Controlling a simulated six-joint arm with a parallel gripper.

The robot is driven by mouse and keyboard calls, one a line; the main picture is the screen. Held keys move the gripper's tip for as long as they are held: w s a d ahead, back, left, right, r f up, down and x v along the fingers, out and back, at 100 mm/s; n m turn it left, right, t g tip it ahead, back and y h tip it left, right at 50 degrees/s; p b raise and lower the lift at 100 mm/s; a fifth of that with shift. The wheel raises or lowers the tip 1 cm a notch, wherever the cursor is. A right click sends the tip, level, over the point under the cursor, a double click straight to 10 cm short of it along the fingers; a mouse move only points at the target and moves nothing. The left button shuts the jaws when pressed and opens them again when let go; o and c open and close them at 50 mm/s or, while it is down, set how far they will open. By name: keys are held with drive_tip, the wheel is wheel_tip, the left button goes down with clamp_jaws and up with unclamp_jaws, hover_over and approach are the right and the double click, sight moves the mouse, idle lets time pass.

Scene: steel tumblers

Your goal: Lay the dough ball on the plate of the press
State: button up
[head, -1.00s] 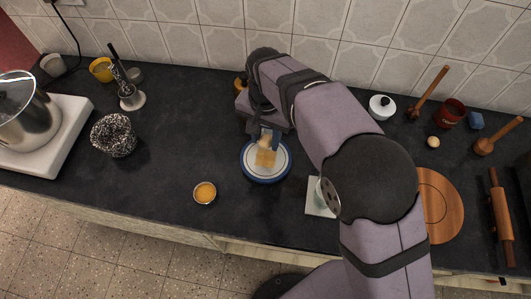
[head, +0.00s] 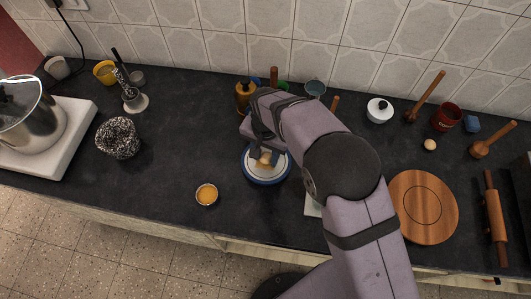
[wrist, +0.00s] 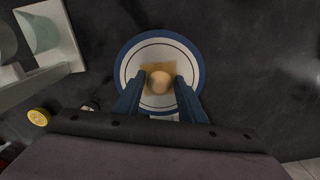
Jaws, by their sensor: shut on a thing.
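My gripper (head: 265,152) is shut on a tan ball (wrist: 160,82), seen between its two blue fingers in the wrist view. The ball (head: 264,161) is partly hidden by my gripper in the head view. It is over a white, blue-rimmed round plate (wrist: 128,77); I cannot tell whether it touches anything below. A flat tan square (wrist: 147,68) lies on that plate under the ball. A pale square base with a greenish round part (wrist: 40,34) stands beside the plate, mostly hidden behind my arm in the head view. No part is plainly a press.
A small bowl of orange contents (head: 206,194) stands in front left of the plate. A round wooden board (head: 421,207), rolling pin (head: 496,218) and another pale ball (head: 430,145) are at right. A speckled pot (head: 117,138) is at left. Jars stand behind my gripper.

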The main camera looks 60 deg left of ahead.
sight(266, 161)
drive_tip(key=shift+f, duration=0.2)
drive_tip(key=o, duration=1.1)
drive_tip(key=shift+c, duration=0.2)
drive_tip(key=shift+r, duration=0.15)
wheel_tip(266, 161, up, 12)
drive_tip(key=b, duration=0.3)
drive_tip(key=shift+b, duration=0.35)
drive_tip(key=shift+r, duration=0.1)
